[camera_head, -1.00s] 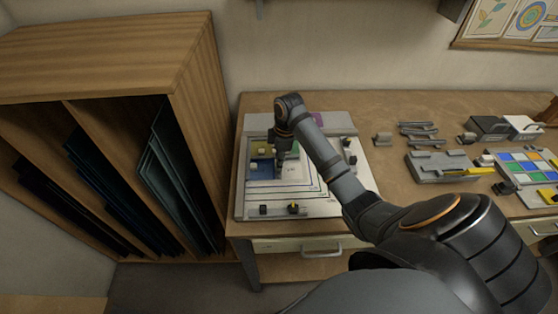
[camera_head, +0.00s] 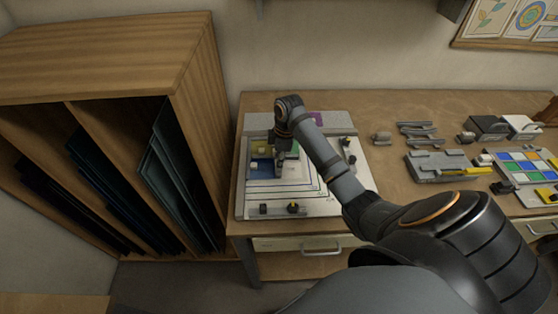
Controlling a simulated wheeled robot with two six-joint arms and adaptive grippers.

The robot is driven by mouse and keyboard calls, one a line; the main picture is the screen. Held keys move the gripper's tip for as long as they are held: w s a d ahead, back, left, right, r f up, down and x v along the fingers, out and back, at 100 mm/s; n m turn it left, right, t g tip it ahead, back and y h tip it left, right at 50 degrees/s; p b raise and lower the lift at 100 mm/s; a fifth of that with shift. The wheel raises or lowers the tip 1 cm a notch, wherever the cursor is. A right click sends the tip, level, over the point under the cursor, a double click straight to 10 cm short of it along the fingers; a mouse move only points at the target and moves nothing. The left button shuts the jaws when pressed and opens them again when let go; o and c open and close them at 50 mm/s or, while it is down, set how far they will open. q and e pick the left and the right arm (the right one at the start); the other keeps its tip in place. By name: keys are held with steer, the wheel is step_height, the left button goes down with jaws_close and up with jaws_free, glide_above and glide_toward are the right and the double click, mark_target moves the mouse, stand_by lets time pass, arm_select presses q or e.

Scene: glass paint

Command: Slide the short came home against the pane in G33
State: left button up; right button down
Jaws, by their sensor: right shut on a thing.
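The assembly board (camera_head: 265,208) lies at the left end of the workbench, with printed nested outlines on it. A blue pane (camera_head: 261,168) and a yellowish-green pane (camera_head: 259,148) lie in its upper left part. My right gripper (camera_head: 280,164) points down over the board beside the blue pane, its arm crossing from the lower right. It is shut on the short came, which is too small and too covered by the gripper to make out. Whether the came touches a pane I cannot tell. My left gripper is not in view.
Small black blocks (camera_head: 293,208) sit along the board's edges. Grey metal pieces (camera_head: 418,130), a grey fixture (camera_head: 437,166) and a tray of coloured glass (camera_head: 522,168) stand to the right. A wooden rack (camera_head: 190,110) of dark glass sheets stands close on the left.

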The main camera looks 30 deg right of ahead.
steer(key=shift+p, duration=0.3)
stand_by(0.6)
steer(key=shift+w+a+f+p, duration=0.1)
steer(key=shift+w+a+p, duration=0.2)
steer(key=shift+a, duration=0.2)
stand_by(0.6)
steer(key=shift+w+d, duration=0.25)
steer(key=shift+w, duration=0.15)
stand_by(0.9)
steer(key=shift+p, duration=1.05)
stand_by(0.7)
steer(key=c, duration=1.1)
jaws_free()
steer(key=shift+w+a, duration=0.15)
steer(key=shift+a, duration=0.05)
steer(key=shift+d, duration=0.15)
